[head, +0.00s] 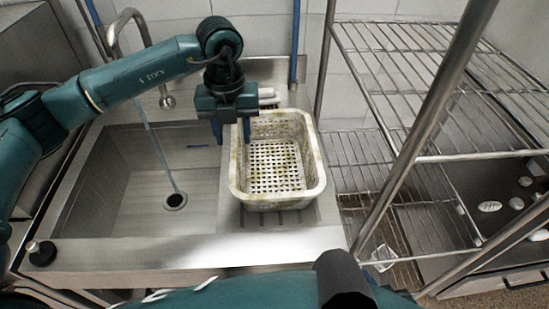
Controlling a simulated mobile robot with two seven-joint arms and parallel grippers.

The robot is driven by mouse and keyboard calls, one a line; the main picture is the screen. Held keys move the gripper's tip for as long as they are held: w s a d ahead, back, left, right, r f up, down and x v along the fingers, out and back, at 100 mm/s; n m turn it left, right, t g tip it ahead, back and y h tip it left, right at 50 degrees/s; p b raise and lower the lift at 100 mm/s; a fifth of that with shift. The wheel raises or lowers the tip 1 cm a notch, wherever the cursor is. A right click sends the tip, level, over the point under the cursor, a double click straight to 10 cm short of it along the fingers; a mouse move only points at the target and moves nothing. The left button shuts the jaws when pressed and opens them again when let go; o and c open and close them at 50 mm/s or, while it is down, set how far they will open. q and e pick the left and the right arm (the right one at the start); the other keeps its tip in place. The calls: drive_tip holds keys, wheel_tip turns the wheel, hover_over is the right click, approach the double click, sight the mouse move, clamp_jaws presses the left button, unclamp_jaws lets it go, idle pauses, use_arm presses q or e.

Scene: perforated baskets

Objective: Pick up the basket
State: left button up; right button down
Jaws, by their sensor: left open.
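A pale, worn perforated basket (235,178) stands upright on the steel drainboard to the right of the sink. It looks empty, with a slotted floor and a thick rim. My left gripper (232,137) is open, pointing down at the basket's far left corner. One finger appears on the outer side of the left rim and the other over the inside. I cannot tell whether either finger touches the basket. The gripper hides part of the far left rim. My right gripper is not in view.
The sink basin (130,190) lies left of the basket, with a curved faucet (124,18) behind it and water running into it. A wire shelf rack (430,90) with metal posts stands close on the right. A wall is behind.

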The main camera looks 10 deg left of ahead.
sight(234, 149)
use_arm(q)
drive_tip(key=shift+a+f, duration=0.1)
drive_tip(key=shift+f, duration=1.7)
clamp_jaws()
